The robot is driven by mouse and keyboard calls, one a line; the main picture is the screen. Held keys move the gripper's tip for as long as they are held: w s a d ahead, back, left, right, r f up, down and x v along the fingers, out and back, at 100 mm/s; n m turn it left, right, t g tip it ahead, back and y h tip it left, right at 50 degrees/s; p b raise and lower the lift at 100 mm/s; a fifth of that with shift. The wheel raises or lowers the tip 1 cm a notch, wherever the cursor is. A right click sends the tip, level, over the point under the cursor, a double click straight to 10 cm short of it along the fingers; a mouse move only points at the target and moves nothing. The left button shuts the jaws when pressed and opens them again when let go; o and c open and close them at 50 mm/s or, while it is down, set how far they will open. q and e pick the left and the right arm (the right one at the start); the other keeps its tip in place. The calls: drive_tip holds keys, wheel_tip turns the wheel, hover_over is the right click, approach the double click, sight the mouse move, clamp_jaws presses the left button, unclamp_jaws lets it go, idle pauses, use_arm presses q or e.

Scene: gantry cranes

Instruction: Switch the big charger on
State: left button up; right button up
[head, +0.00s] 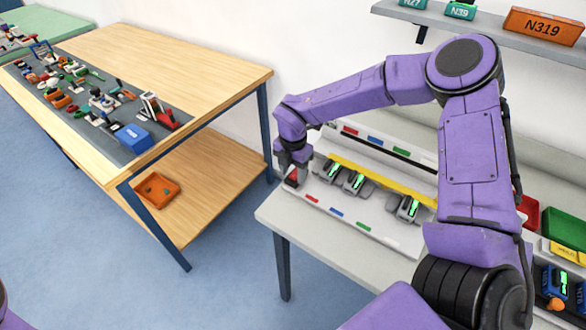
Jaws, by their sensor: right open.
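A long white station (385,232) lies on the grey table at the right, with several grey units with green displays (356,183) along it. It looks like the big charger, but I cannot read a label. A small red part (292,177) shows at its left end, possibly a switch; its position is too small to tell. My right gripper (294,172) points down right at this red part and hides some of it. Its fingers are open, and I cannot tell whether they touch the red part. My left gripper is out of view.
A wooden table (190,58) at the left bears a grey mat with many small parts and a blue box (132,138). An orange tray (157,189) is on its lower shelf. A wall shelf (480,30) holds labelled bins. Red and green bins (563,228) stand at the right.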

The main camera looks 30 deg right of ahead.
clamp_jaws()
drive_tip(key=shift+w+d+g+y, duration=0.1)
drive_tip(key=shift+d+g+y, duration=0.15)
drive_tip(key=shift+y, duration=0.45)
drive_tip(key=shift+d+f+g+y+b, duration=0.1)
drive_tip(key=shift+g+y+b, duration=0.2)
drive_tip(key=shift+y, duration=0.2)
drive_tip(key=shift+w+d+r+y, duration=0.1)
drive_tip(key=shift+r+y, duration=0.1)
drive_tip(key=shift+y, duration=0.2)
unclamp_jaws()
